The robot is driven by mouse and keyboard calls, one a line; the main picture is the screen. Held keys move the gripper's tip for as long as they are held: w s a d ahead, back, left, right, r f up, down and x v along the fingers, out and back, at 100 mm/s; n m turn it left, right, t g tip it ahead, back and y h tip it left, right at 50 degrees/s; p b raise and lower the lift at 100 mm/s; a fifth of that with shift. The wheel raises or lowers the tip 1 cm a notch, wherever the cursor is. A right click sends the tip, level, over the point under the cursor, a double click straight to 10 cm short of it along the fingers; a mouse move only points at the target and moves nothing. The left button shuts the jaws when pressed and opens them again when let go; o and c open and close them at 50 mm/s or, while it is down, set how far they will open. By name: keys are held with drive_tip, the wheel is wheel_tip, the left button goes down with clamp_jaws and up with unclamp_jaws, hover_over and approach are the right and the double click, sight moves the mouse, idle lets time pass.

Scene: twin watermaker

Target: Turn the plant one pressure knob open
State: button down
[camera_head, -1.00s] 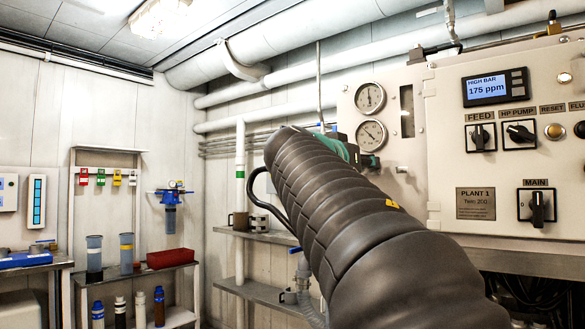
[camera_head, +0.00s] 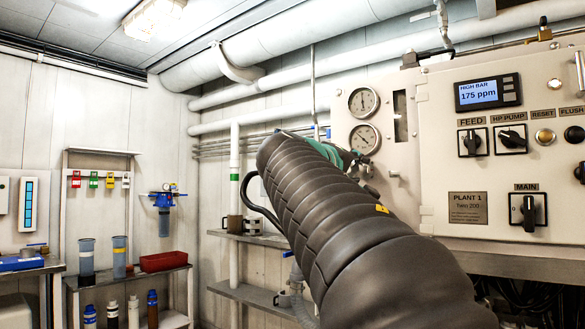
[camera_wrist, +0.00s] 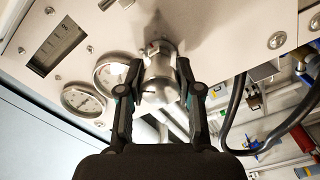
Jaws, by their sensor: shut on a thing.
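The plant one pressure knob (camera_wrist: 160,84) is a silver, rounded metal knob on the beige panel in the wrist view. My gripper (camera_wrist: 162,92) has its two dark fingers closed on the knob, one on each side. The fingers and arm hide part of it. In the head view my dark, ribbed arm reaches up to the panel beside the gauges, and my fingertips are hidden or too small to make out. The PLANT 1 label (camera_head: 467,208) is on the panel at right.
Two round gauges, the upper (camera_head: 364,101) and the lower (camera_head: 364,139), sit just above the arm's end. The panel carries a display (camera_head: 487,93) and the FEED (camera_head: 472,142), HP PUMP (camera_head: 511,139) and MAIN (camera_head: 528,211) switches. A grey shelf (camera_head: 250,238) stands left of the arm.

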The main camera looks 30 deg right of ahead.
drive_tip(key=n, duration=0.4)
drive_tip(key=shift+n, duration=0.3)
drive_tip(key=n, duration=0.4)
drive_tip(key=shift+n, duration=0.3)
drive_tip(key=n, duration=0.4)
drive_tip(key=shift+f+n, duration=0.1)
drive_tip(key=shift+n, duration=0.2)
drive_tip(key=n, duration=0.9)
drive_tip(key=shift+s+f, duration=0.1)
drive_tip(key=n, duration=0.4)
drive_tip(key=shift+n, duration=0.3)
drive_tip(key=n, duration=0.5)
drive_tip(key=shift+s+d, duration=0.1)
drive_tip(key=shift+n, duration=1.4)
drive_tip(key=shift+f, duration=0.15)
